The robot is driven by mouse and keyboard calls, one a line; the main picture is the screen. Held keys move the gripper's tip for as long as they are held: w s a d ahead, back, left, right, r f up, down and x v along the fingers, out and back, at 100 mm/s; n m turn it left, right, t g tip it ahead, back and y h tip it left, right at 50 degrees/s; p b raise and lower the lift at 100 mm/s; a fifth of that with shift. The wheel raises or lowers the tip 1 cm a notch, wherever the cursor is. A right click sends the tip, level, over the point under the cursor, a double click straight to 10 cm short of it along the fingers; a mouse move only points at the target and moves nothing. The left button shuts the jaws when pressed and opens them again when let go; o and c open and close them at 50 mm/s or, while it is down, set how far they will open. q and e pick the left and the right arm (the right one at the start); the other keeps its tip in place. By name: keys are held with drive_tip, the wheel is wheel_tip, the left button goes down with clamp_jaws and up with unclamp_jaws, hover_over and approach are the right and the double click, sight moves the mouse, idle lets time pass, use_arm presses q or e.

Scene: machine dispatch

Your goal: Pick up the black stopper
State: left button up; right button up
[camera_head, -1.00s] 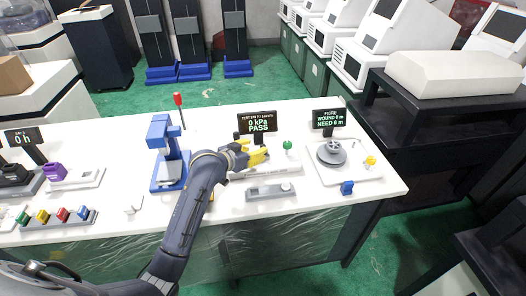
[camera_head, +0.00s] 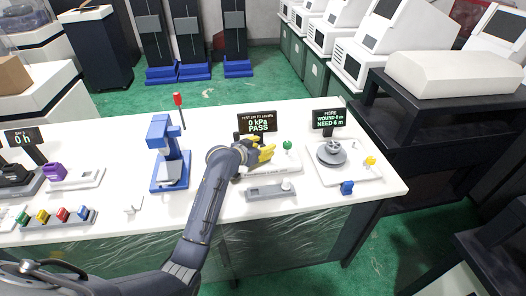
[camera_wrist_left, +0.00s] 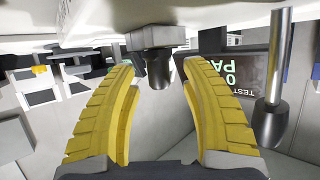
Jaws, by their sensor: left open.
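My left gripper (camera_head: 266,154) is at the test station on the white table, in front of the display reading 0 kPa PASS. In the left wrist view its yellow fingers (camera_wrist_left: 158,66) are spread and empty. A short dark cylinder (camera_wrist_left: 158,76), which looks like the black stopper, shows between the fingertips against a grey block (camera_wrist_left: 155,38). I cannot tell whether the fingers touch it. In the head view the gripper hides this spot. My right gripper is in neither view.
The display (camera_head: 257,123) stands close behind the gripper. A metal rod with a dark end (camera_wrist_left: 272,115) is beside the fingers in the wrist view. A green knob (camera_head: 287,146), a grey bar fixture (camera_head: 270,191) and a blue press (camera_head: 168,155) are near.

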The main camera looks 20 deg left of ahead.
use_arm(q)
drive_tip(key=shift+c, duration=0.5)
clamp_jaws()
drive_tip(key=shift+r, duration=0.15)
